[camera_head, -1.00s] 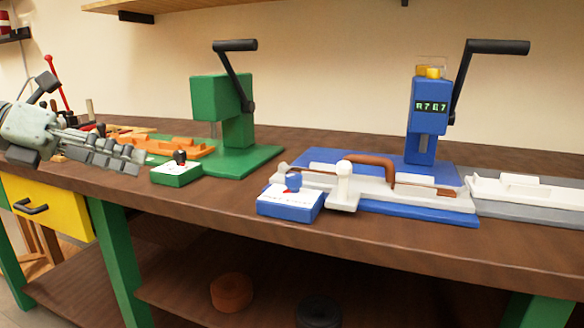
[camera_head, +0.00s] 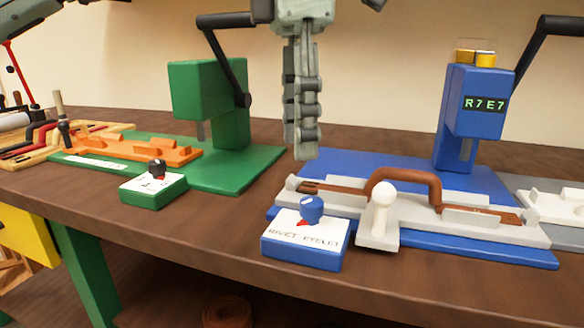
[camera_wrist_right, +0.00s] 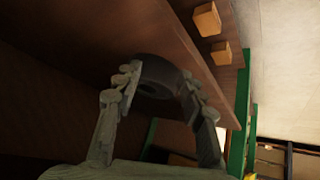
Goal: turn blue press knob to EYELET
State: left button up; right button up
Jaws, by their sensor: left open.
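The blue press knob (camera_head: 312,207) stands on a small blue box with a white top plate (camera_head: 283,226) at the front of the bench. The plate reads RIVET on the left and EYELET on the right. The knob's red pointer (camera_head: 302,222) shows at its lower left, toward the RIVET side. My left gripper (camera_head: 304,152) is open and empty, pointing down, above and behind the knob and apart from it.

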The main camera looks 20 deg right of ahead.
aim_at(310, 201)
pick_arm(q)
jog(key=shift+s+d, duration=0.15)
jog(key=shift+d, duration=0.4)
pick_arm(e)
jog(key=shift+w, duration=0.45)
pick_arm(q)
jog(key=shift+d+f, duration=0.1)
jog(key=shift+f, duration=0.2)
pick_arm(e)
jog(key=shift+w+a+r, duration=0.15)
jog(key=shift+w, duration=0.05)
pick_arm(q)
jog(key=f, duration=0.4)
jog(key=f+b, duration=0.1)
jog(key=f, duration=0.1)
jog(key=shift+s, duration=0.35)
jog(key=shift+f, duration=0.65)
pick_arm(e)
jog(key=w+a+r+t+y, duration=0.1)
jog(key=w+a+r+t, duration=0.2)
jog(key=a, duration=0.1)
jog(key=shift+w+r+n+y, duration=0.2)
jog(key=shift+r+n+y, duration=0.1)
jog(key=shift+r+y, duration=0.1)
jog(key=shift+a, duration=0.1)
pick_arm(q)
grip_shut()
